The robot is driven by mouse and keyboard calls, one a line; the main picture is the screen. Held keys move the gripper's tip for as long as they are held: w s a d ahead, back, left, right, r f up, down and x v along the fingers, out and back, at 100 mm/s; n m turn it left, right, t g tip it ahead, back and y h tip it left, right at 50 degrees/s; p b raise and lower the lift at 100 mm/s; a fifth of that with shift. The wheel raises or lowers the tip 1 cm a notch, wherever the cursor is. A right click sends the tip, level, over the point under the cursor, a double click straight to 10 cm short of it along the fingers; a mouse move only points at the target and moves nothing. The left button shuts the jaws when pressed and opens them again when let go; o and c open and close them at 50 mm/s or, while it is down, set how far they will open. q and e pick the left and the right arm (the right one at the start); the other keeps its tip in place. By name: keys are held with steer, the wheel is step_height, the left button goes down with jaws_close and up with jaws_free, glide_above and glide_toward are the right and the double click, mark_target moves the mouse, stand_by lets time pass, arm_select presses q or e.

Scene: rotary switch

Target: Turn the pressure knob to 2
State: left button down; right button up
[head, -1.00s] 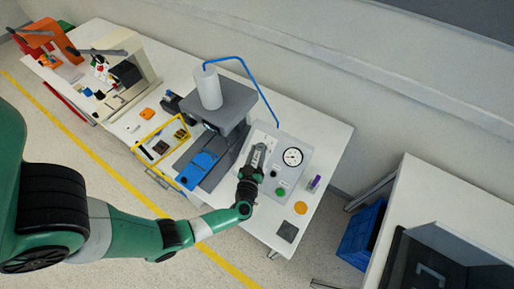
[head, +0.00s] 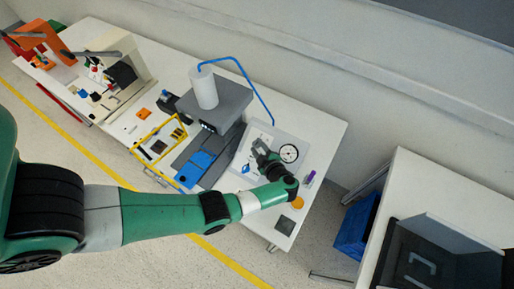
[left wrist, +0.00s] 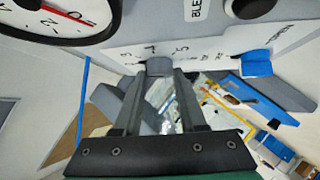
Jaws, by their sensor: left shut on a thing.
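The pressure gauge (head: 289,153) is a round white dial on the light panel (head: 262,132) at the table's right part. It also shows large at the upper left of the left wrist view (left wrist: 50,14), its red needle near 0. My left gripper (head: 260,148) reaches the panel just left of the gauge. In the left wrist view its fingers (left wrist: 158,85) are shut on a small grey knob (left wrist: 158,66). Printed scale numbers, among them 4 and 5, show around this knob. The knob's pointer is not readable. My right gripper is not in view.
A blue knob (head: 246,169) sits on the panel left of my gripper. A grey press-like machine (head: 228,104) with a white cylinder and blue hose stands to the left.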

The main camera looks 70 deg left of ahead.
arm_select(q)
steer(key=shift+w+a+r+n+g+h, duration=0.1)
steer(key=shift+n+g+h, duration=0.5)
steer(key=shift+n, duration=0.35)
steer(key=shift+w+a+r+n+g+h, duration=0.1)
steer(key=shift+n+g+h, duration=0.5)
steer(key=shift+n, duration=0.35)
steer(key=shift+c, duration=2.4)
jaws_free()
steer(key=shift+d, duration=0.1)
steer(key=shift+d+r, duration=0.2)
steer(key=shift+r, duration=0.05)
steer(key=p+v, duration=0.1)
steer(key=v, duration=1)
